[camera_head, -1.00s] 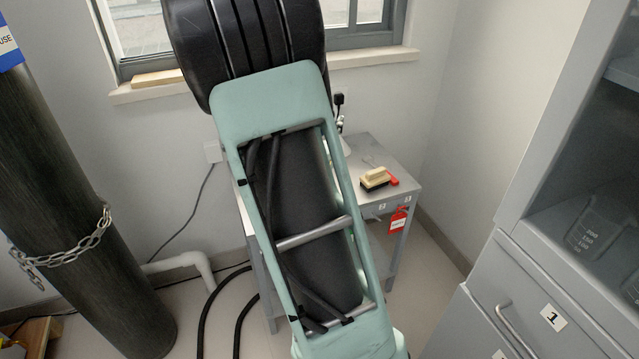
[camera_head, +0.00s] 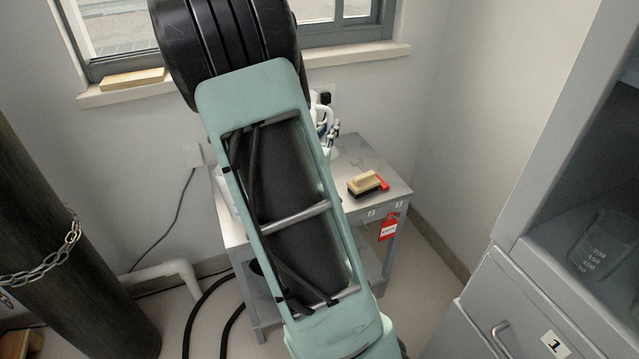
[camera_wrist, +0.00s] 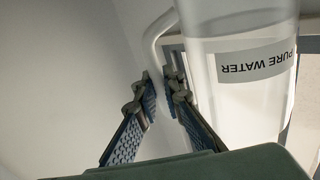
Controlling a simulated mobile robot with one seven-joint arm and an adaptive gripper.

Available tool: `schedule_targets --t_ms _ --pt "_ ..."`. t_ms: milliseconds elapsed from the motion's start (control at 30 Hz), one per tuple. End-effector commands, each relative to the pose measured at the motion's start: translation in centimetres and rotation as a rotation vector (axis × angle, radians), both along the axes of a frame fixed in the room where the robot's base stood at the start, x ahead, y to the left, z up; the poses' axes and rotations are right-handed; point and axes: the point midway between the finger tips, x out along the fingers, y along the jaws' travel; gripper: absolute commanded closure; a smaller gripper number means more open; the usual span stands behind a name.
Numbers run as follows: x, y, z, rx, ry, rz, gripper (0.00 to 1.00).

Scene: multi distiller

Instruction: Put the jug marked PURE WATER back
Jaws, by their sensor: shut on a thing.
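The clear jug with the PURE WATER label (camera_wrist: 251,63) fills the right of the wrist view, its lettering upside down there. Its pale handle (camera_wrist: 156,38) curves down between the two fingers of my gripper (camera_wrist: 163,92). The gripper is shut on this handle, and the jug's body is just right of the fingers. The jug's lower end in the picture is hidden behind the dark green edge in front. In the head view my arm covers most of the jug and gripper; only small white and dark bits show beside it above the small table (camera_head: 384,201).
A brush with a pale top (camera_head: 364,183) and a red thing lie on the table. A red tag (camera_head: 389,226) hangs at its front. A grey cabinet (camera_head: 520,290) stands at right, a chained dark cylinder (camera_head: 60,240) at left. A window (camera_head: 335,18) is behind.

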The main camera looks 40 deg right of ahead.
Motion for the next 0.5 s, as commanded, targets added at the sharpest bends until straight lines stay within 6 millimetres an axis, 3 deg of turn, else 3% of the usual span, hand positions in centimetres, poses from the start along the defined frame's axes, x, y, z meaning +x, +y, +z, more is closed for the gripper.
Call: schedule_targets --t_ms 33,233,367,500 --pt "0.0 0.0 -2.0 -0.002 0.003 0.000 1.00" --pt "0.0 0.0 -7.0 -0.001 0.000 -0.001 1.00" --pt "0.0 -0.1 -9.1 -0.001 -0.002 -0.001 1.00" --pt "0.0 0.0 -10.1 -0.003 -0.005 -0.001 1.00"
